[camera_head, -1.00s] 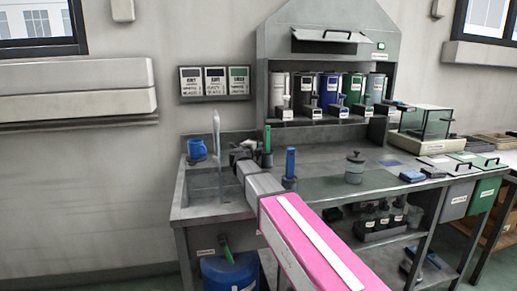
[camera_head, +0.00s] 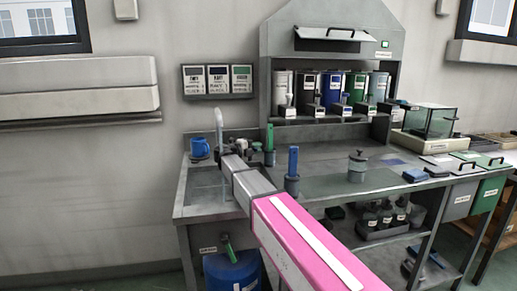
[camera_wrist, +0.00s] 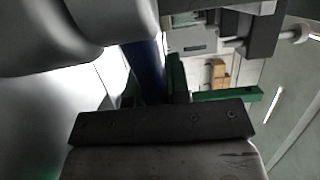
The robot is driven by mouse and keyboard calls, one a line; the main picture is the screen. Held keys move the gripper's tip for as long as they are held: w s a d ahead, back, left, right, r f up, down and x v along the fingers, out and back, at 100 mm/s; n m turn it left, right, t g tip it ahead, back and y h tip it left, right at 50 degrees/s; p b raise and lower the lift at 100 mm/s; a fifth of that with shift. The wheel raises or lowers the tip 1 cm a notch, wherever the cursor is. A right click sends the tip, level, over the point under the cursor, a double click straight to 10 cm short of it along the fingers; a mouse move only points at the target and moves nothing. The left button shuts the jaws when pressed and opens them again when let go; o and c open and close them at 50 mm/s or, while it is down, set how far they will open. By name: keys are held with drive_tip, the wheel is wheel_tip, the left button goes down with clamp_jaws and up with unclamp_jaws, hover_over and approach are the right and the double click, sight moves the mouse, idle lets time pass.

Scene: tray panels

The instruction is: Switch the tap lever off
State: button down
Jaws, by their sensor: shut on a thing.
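The grey tap (camera_head: 219,117) rises as a tall curved spout at the back of the sink (camera_head: 181,190) in the head view. My gripper (camera_head: 238,148) is at the end of my arm, just right of the tap spout and low beside its base. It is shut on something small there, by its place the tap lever. The lever itself is hidden by my gripper and arm, so its angle cannot be told. In the wrist view a dark plate with screws fills the lower middle, with a green bar (camera_wrist: 225,95) beyond it.
A blue mug (camera_head: 200,148) stands left of the tap. A green cylinder (camera_head: 269,137) and a blue cylinder (camera_head: 293,161) stand upright in holders just right of my arm. A lidded jar (camera_head: 357,164) is farther right. Below the sink is a blue container (camera_head: 233,272).

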drive_tip(key=shift+s+a+m+g, duration=0.1)
drive_tip(key=shift+m+g, duration=0.2)
drive_tip(key=shift+g, duration=0.2)
drive_tip(key=c, duration=1.1)
unclamp_jaws()
drive_tip(key=shift+t, duration=0.3)
